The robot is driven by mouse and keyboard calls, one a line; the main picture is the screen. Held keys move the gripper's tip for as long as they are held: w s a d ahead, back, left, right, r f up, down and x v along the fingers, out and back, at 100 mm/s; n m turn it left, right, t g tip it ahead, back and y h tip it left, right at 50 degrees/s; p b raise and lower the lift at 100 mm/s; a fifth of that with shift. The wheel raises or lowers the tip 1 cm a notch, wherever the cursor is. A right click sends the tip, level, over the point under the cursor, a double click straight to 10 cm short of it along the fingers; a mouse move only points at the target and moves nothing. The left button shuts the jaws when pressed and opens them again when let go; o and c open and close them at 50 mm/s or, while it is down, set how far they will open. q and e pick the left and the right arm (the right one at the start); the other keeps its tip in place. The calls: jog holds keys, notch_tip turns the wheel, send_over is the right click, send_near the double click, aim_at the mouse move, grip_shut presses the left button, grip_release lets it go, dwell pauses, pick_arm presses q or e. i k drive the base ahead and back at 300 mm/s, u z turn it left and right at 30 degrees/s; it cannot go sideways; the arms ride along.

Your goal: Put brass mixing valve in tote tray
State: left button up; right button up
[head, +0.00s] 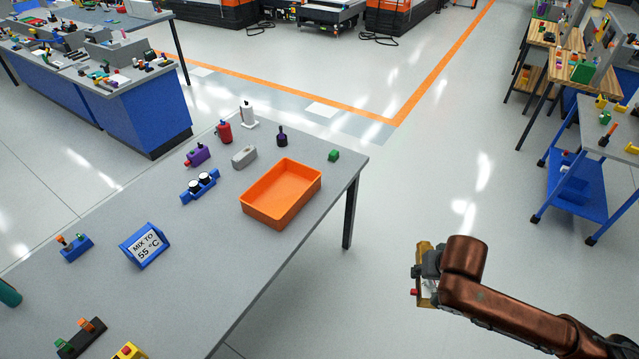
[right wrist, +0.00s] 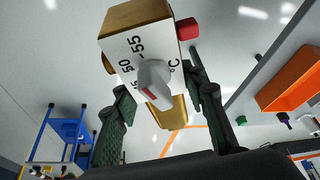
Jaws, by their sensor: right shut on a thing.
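The brass mixing valve (right wrist: 128,18) has a white face marked 50, 55 and °C, a grey lever with a red mark, and a red end cap. My right gripper (right wrist: 158,95) is shut on it, with a finger on each side. In the head view, the valve (head: 425,247) and my right gripper (head: 431,268) are over open floor, to the right of the table. The orange tote tray (head: 246,209) lies empty on the grey table, up and left of them. It also shows at the right in the right wrist view (right wrist: 285,90). My left gripper is not in view.
A small green block (head: 334,155) and a dark bottle (head: 282,138) stand by the tray. A blue cart (head: 578,185) is at right.

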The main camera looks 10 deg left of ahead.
aim_at(284, 197)
jog(key=i, duration=0.9)
jog(key=u, duration=0.95)
jog(key=i, duration=0.7)
jog(key=u, duration=0.6)
